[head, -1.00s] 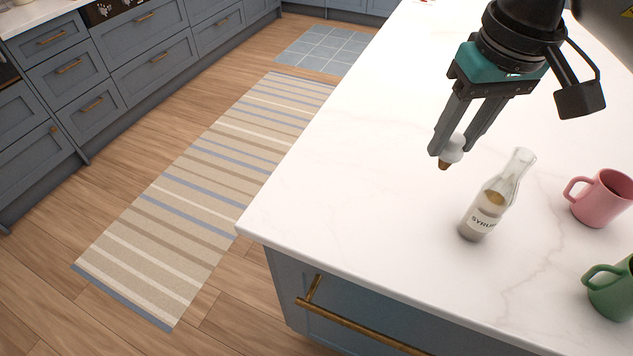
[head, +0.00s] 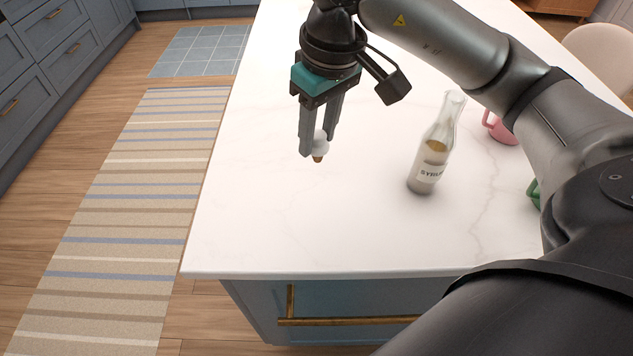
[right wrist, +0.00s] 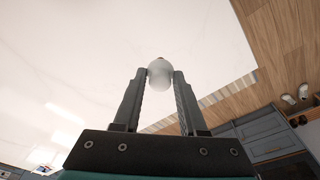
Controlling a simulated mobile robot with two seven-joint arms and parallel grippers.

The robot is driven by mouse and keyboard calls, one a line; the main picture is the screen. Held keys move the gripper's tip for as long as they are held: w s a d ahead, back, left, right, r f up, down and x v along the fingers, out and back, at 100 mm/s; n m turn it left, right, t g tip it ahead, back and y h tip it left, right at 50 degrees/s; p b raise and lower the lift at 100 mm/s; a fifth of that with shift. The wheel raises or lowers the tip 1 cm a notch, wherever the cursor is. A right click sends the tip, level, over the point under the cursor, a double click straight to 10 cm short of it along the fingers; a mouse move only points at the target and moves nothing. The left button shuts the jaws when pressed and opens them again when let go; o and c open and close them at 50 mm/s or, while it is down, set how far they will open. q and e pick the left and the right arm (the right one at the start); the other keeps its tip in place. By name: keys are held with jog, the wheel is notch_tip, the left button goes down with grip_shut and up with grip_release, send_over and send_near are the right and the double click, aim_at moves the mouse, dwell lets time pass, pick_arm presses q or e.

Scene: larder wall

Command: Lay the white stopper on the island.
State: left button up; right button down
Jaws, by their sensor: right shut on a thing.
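The white stopper (head: 321,146) has a rounded white top and a brown lower end. My right gripper (head: 318,148) is shut on it and holds it with the brown end down, over the left part of the island (head: 290,215). The stopper also shows between the two fingers in the right wrist view (right wrist: 160,74). It looks a little above the white top; the exact gap is hard to tell. A glass syrup bottle (head: 430,150) stands upright and open to the right of the gripper. My left gripper is not in view.
A pink mug (head: 500,130) stands behind the bottle to the right. A green mug (head: 534,193) is mostly hidden by my right arm. The island top is clear around the gripper, with its left edge and front edge nearby.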

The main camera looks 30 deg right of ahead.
notch_tip(320, 180, down, 10)
jog(key=shift+b, duration=0.7)
jog(key=shift+f, duration=0.1)
jog(key=c, duration=0.6)
grip_release()
jog(key=shift+o, duration=0.7)
jog(key=shift+r, duration=0.5)
jog(key=r, duration=0.3)
jog(key=s+r+p, duration=0.1)
jog(key=r, duration=0.2)
jog(key=r+p, duration=0.1)
jog(key=r, duration=0.2)
jog(key=shift+s+d+r, duration=0.15)
jog(key=shift+s+r, duration=0.05)
jog(key=shift+r, duration=0.2)
jog(key=shift+s+r, duration=0.15)
jog(key=shift+r, duration=0.55)
